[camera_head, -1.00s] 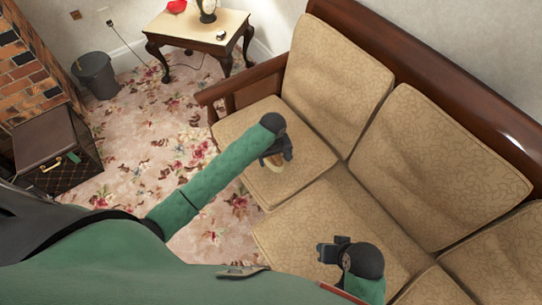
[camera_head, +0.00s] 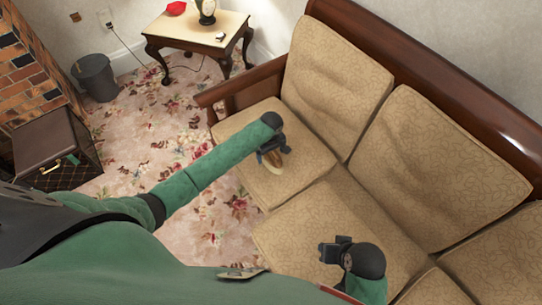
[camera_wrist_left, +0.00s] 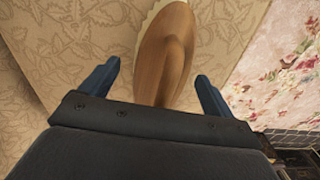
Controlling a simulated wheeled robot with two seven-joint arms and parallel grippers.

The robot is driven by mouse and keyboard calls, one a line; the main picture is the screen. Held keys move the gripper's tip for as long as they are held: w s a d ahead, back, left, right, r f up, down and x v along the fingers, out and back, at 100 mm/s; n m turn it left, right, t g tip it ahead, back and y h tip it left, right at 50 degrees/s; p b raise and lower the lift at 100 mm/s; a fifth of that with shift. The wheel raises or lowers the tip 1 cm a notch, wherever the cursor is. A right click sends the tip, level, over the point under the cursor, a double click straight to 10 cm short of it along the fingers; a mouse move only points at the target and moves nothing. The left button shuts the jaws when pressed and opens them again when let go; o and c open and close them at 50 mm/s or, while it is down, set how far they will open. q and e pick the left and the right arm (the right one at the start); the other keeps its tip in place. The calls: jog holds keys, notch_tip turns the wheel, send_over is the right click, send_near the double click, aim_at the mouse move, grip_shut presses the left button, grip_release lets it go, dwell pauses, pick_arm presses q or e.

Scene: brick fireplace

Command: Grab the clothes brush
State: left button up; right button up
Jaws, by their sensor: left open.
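The clothes brush (camera_head: 274,163) lies on the left seat cushion (camera_head: 316,157) of the sofa, partly hidden by my left gripper (camera_head: 267,157) in the head view. In the left wrist view, the brush (camera_wrist_left: 166,50) shows its brown wooden back and a pale bristle edge. Its lower end passes between the two blue fingers of my left gripper (camera_wrist_left: 158,88), which are open with a gap on each side. I cannot tell how far above the brush the fingers are. My right gripper (camera_head: 328,252) is over the front of the sofa; its jaws are not clear.
The sofa's wooden armrest (camera_head: 240,84) is just beyond my left gripper, and the back cushions (camera_head: 338,75) rise behind. A side table (camera_head: 197,33), a bin (camera_head: 96,77) and a brown case (camera_head: 55,150) stand on the flowered carpet.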

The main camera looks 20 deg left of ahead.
pick_arm(q)
jog(key=shift+f, duration=0.5)
jog(key=c, duration=1.1)
jog(key=shift+r, duration=0.1)
jog(key=shift+c, duration=0.2)
